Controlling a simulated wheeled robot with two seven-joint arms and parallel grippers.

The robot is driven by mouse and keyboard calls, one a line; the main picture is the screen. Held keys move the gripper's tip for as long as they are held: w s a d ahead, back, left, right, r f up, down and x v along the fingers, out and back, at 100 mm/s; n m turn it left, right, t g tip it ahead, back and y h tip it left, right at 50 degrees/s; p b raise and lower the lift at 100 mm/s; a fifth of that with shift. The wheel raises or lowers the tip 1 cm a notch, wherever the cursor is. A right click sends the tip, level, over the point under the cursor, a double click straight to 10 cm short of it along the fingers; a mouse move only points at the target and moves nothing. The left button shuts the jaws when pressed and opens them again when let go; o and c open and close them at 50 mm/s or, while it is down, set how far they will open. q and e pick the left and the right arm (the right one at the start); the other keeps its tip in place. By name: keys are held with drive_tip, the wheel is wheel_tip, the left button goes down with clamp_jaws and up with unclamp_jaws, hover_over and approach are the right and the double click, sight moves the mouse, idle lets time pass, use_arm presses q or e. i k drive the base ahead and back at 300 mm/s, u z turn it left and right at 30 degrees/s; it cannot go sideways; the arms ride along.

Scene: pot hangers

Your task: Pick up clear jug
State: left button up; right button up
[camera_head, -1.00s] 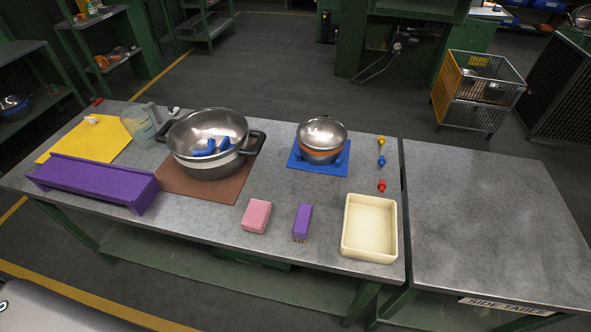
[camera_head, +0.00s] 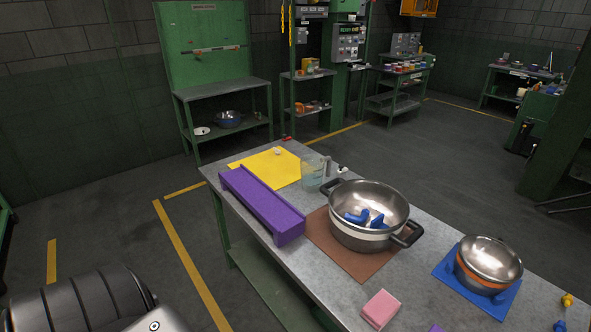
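The clear jug (camera_head: 313,174) stands upright on the grey table, behind the purple bench-like block and to the left of the large pot. It is see-through, with its handle toward the right. Its right side is close to the pot's handle. Neither of my grippers shows in the head view. Only a dark ribbed part of my own arm or body shows at the bottom left.
A large steel pot (camera_head: 346,229) with blue pieces inside stands on a brown mat (camera_head: 355,262). A purple block (camera_head: 262,203) and yellow mat (camera_head: 268,168) lie left of it. A smaller pot (camera_head: 488,262) sits on a blue mat (camera_head: 447,268). A pink block (camera_head: 380,309) lies in front.

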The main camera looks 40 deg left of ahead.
sight(317, 173)
drive_tip(key=u, duration=1.15)
